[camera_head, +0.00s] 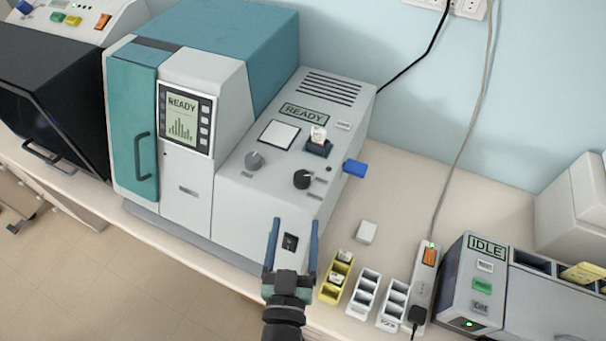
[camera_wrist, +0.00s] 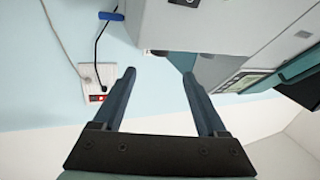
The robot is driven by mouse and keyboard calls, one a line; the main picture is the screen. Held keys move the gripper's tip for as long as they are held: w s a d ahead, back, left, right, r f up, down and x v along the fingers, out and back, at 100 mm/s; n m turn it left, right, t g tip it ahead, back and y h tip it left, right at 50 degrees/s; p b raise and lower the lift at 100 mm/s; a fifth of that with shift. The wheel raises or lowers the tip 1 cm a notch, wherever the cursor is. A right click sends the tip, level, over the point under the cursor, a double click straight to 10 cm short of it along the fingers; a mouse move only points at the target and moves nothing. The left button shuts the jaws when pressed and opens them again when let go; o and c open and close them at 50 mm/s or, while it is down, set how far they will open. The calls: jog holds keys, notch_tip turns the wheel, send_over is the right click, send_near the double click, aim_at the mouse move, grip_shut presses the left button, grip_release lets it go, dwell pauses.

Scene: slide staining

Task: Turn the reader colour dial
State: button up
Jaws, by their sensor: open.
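The reader (camera_head: 235,190) is a grey and teal machine with "READY" on its screen and top display. A grey dial (camera_head: 254,160) and a black dial (camera_head: 302,179) sit on its sloped top; I cannot read which is the colour dial. My gripper (camera_head: 295,224) is open and empty, in front of the reader's lower front, near a black rocker switch (camera_head: 290,242). Both dials are farther back and higher in the picture than the fingertips. In the wrist view the open fingers (camera_wrist: 159,76) have nothing between them, with the reader's body (camera_wrist: 185,28) beyond.
A slide holder (camera_head: 318,148) and a blue side part (camera_head: 355,168) are close to the black dial. Yellow (camera_head: 329,292) and white racks stand right of my gripper, beside a power strip (camera_head: 424,285) and a machine reading "IDLE" (camera_head: 470,292). The counter behind them is mostly clear.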

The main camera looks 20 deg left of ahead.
aim_at(301, 184)
jog(key=p+x, duration=0.1)
jog(key=x, duration=1)
jog(key=shift+c, duration=0.2)
grip_shut()
